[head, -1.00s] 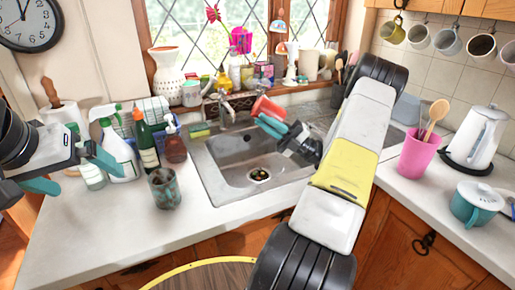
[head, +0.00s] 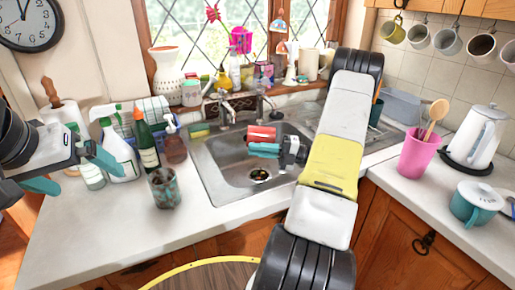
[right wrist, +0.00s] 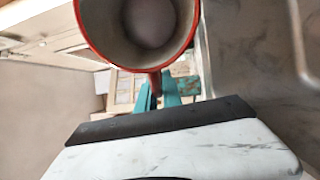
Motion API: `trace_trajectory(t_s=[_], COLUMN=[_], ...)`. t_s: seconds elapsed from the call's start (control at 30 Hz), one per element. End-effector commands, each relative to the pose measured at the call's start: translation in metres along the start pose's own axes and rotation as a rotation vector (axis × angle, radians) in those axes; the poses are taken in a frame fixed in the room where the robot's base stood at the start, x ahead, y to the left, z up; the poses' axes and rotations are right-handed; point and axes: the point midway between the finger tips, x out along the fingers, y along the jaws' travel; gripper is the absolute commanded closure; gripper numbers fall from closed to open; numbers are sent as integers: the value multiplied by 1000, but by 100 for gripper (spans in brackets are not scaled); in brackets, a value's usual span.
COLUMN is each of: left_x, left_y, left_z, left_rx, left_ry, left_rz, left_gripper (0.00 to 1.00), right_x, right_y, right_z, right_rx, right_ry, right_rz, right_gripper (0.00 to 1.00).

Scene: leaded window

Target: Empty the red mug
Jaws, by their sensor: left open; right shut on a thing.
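The red mug (head: 262,132) is held over the sink (head: 225,180) in the head view, tipped well over onto its side. My right gripper (head: 264,150) is shut on it with teal fingers. In the right wrist view the mug (right wrist: 84,38) shows its red rim and pale inside. A rounded, pale pinkish patch lies deep inside; I cannot tell whether it is the bottom or contents. The teal fingers (right wrist: 160,95) meet at its red handle. No stream from the mug shows. My left gripper (head: 75,172) is open and empty at the far left.
The tap (head: 228,108) stands behind the sink. A green bottle (head: 145,140), spray bottle (head: 117,150) and stained glass (head: 163,188) stand left of it. A pink utensil cup (head: 416,155) and kettle (head: 478,138) stand right. The front left counter is clear.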

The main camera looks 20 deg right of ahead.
Motion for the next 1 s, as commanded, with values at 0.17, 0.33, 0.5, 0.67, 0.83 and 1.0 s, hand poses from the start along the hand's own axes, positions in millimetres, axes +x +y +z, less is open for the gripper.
trace_trajectory(t_s=[0.17, 0.33, 0.5, 0.67, 0.83, 1.0], left_x=[0, 0, 0, 0, 0, 0], left_y=[0, 0, 0, 0, 0, 0], left_z=[0, 0, 0, 0, 0, 0], left_rx=[0, 0, 0, 0, 0, 0], left_ry=[0, 0, 0, 0, 0, 0], left_rz=[0, 0, 0, 0, 0, 0], left_gripper=[0, 0, 0, 0, 0, 0], right_x=[6, 18, 24, 21, 20, 20], right_y=[-22, -35, -49, -72, -87, -98], right_z=[-1, -2, -3, -4, -4, -4], right_rx=[-4, -2, -1, 6, 0, 4], right_ry=[12, 21, 28, 31, 38, 39], right_rz=[-166, -378, -571, -707, -888, -1045], right_gripper=[100, 100, 100, 100, 100, 100])
